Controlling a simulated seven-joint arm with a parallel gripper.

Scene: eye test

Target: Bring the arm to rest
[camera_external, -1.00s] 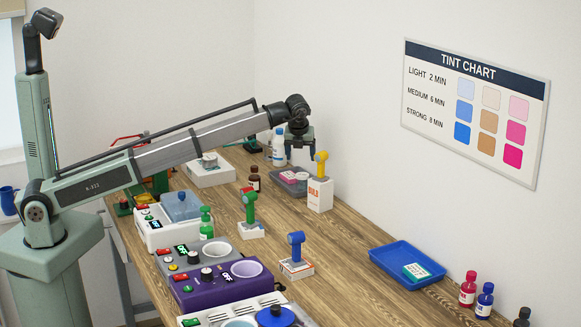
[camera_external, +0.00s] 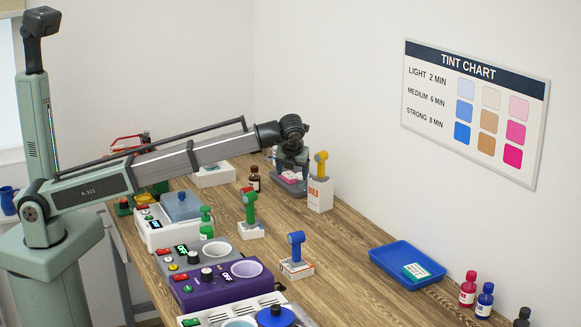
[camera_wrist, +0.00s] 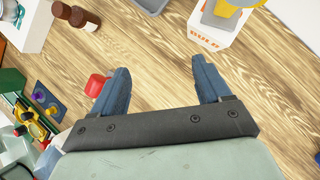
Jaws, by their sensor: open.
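My gripper (camera_external: 291,166) hangs at the end of my arm, over the far part of the wooden table (camera_external: 345,235). It sits above or in front of a grey tray (camera_external: 290,188) with a pink item in it. In the wrist view, my gripper (camera_wrist: 160,70) has two blue-grey fingers spread apart, with only bare wood seen between them. It is empty. A red piece (camera_wrist: 97,85) shows beside the left finger; I cannot tell what it belongs to or whether it touches.
Close by stand a brown bottle (camera_external: 254,179) and a yellow-headed tool on a white box (camera_external: 320,195). Green (camera_external: 250,207) and blue (camera_external: 296,244) tools and a purple warmer (camera_external: 222,287) are nearer. A blue tray (camera_external: 385,262) lies right.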

